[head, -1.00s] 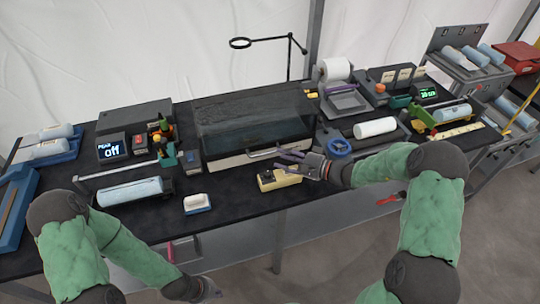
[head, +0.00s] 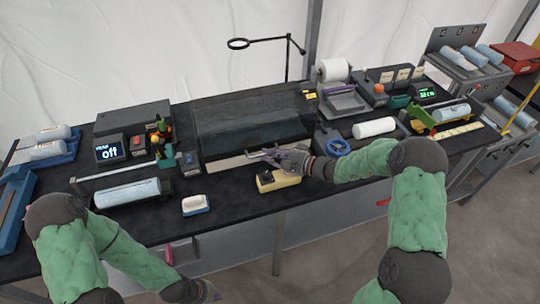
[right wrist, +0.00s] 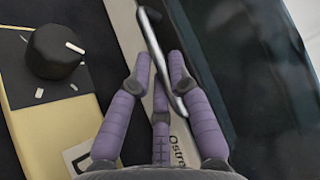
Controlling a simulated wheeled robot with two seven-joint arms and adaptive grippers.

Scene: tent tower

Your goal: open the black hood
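The black hood (head: 250,118) is a dark, see-through cover at the middle of the bench, and it looks closed. A metal handle bar runs along its pale front edge; the handle (right wrist: 158,50) shows clearly in the right wrist view. My right gripper (head: 268,154) is at the front of the hood, by the handle. In the right wrist view its purple fingers (right wrist: 161,62) are apart, with the bar passing between their tips. I cannot tell whether they touch it. My left gripper (head: 212,292) is low, in front of the bench, and its fingers are too small to read.
A yellow box with a black knob (right wrist: 55,55) sits just beside my right gripper. A white-and-blue block (head: 195,205) lies on the bench front.

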